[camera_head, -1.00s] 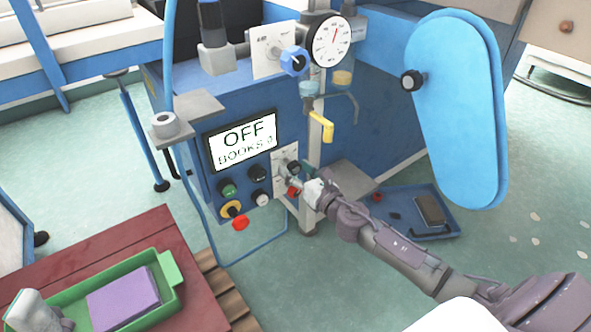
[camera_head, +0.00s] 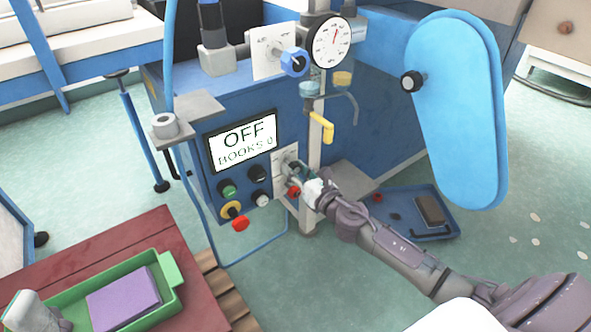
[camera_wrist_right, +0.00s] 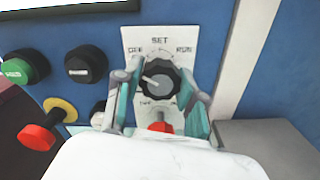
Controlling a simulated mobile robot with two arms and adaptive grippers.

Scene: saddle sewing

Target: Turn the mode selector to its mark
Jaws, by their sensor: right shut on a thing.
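The mode selector (camera_wrist_right: 160,84) is a black ribbed knob on a white plate (camera_wrist_right: 136,36) in the right wrist view. The plate reads SET at the top, with what look like OFF at upper left and RUN at upper right. The knob's white pointer line points left and slightly up. My right gripper (camera_head: 298,174) is shut on the knob, one finger on each side. In the head view the gripper largely hides the knob.
Green (camera_wrist_right: 25,67) and black (camera_wrist_right: 85,65) buttons and a red mushroom button (camera_wrist_right: 37,135) sit left of the selector. A red-capped control (camera_wrist_right: 160,127) is just below it. A yellow-handled lever (camera_head: 322,126) hangs above right. A blue tray (camera_head: 440,229) lies behind my right arm.

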